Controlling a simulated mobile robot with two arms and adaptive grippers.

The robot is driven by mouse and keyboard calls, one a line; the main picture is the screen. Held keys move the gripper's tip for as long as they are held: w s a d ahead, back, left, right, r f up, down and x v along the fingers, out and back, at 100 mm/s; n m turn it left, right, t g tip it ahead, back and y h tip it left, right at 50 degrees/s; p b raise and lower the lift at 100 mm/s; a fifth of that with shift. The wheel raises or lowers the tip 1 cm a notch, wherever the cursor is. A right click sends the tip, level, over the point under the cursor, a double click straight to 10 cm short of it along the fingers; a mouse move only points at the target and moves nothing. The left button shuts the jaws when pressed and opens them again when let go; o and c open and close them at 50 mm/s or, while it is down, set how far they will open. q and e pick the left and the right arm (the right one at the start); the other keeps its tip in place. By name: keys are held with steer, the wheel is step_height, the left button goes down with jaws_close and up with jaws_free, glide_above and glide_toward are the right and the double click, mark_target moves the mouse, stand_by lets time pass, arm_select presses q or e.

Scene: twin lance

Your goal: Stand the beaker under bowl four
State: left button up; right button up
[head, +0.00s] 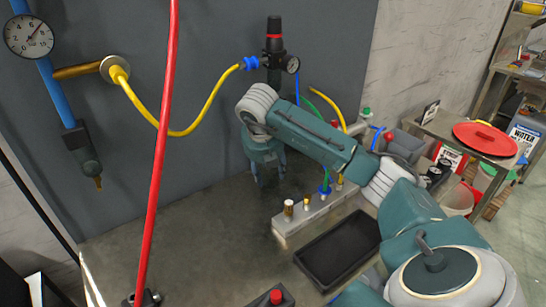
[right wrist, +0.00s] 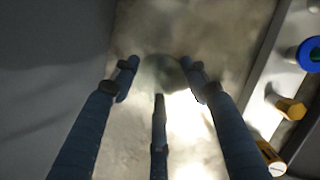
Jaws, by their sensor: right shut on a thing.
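My right gripper (head: 267,178) points down above the grey bench in front of the dark panel. In the right wrist view its fingers (right wrist: 160,85) are closed in around a faint, see-through round shape, which I take for the beaker (right wrist: 163,72); its outline is hard to make out, and in the head view the fingers hide it. A dark bowl (head: 85,152) with a brass tip hangs below the blue pipe at the left of the panel. I can read no bowl number. My left gripper is not in view.
A metal manifold block (head: 292,232) with brass fittings and hoses lies right of the gripper, with a black tray (head: 340,247) before it. A red hose (head: 158,150) hangs across the left. A yellow hose (head: 183,133) loops along the panel. The bench's middle (head: 190,235) is clear.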

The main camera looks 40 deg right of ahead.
steer(key=w+d, duration=0.1)
steer(key=w+d+p, duration=0.1)
steer(key=d, duration=0.1)
steer(key=shift+w+d+r, duration=0.1)
steer(key=shift+w+d, duration=0.15)
steer(key=shift+w, duration=0.15)
steer(key=shift+w+d+r+p, duration=0.1)
steer(key=shift+w+d+p, duration=0.2)
steer(key=shift+w+d, duration=0.55)
steer(key=shift+d+f+p, duration=0.35)
steer(key=shift+f, duration=0.35)
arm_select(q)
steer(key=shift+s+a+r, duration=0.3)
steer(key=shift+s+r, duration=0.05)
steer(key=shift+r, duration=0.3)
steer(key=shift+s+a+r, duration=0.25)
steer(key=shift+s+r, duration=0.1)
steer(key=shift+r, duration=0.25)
arm_select(e)
steer(key=shift+f, duration=0.1)
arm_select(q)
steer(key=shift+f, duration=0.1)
arm_select(e)
steer(key=shift+f, duration=0.1)
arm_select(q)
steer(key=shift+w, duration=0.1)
arm_select(e)
steer(key=o, duration=0.8)
